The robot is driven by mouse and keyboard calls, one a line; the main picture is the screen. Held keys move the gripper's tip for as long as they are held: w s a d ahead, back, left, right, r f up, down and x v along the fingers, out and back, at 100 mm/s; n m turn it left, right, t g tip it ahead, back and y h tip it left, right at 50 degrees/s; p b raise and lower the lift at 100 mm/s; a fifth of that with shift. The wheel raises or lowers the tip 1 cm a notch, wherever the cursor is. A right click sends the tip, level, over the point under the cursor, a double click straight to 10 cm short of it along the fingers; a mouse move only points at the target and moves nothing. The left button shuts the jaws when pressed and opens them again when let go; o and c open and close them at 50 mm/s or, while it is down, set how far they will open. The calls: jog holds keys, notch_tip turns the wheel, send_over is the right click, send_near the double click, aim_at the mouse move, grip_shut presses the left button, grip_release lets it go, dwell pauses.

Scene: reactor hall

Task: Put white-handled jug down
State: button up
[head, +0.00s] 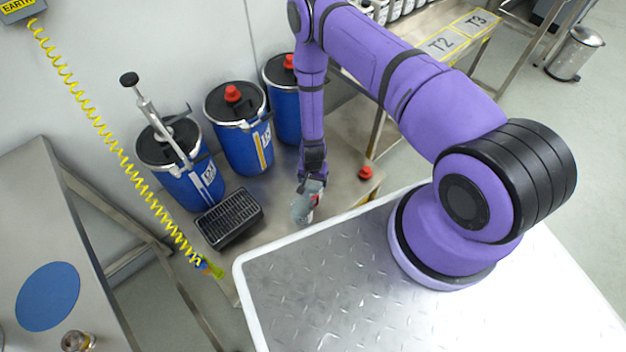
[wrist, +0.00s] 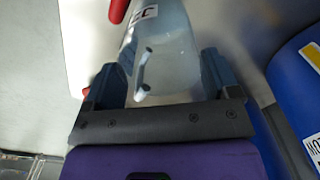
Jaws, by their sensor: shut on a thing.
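The white-handled jug (wrist: 165,62) is a translucent grey vessel with a small white handle and a white label, seen close up in the wrist view. My gripper (wrist: 160,85) is shut on it, one finger on each side. In the head view the jug (head: 305,205) hangs below my gripper (head: 312,182), over the steel bench between the black grated tray and the loose red cap. I cannot tell whether its base touches the bench. My fingers and wrist hide part of it.
Blue drums (head: 240,130) with black lids stand along the wall behind. A black grated tray (head: 230,217) lies left of the jug. A red cap (head: 365,172) sits to the right on the steel bench (head: 345,190). A coiled yellow cable (head: 105,140) hangs at the left.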

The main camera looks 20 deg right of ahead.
jog(key=shift+f, duration=0.25)
jog(key=shift+f, duration=0.15)
jog(key=o, duration=1)
jog(key=shift+o, duration=0.2)
notch_tip(320, 180, up, 12)
jog(key=shift+r, duration=0.2)
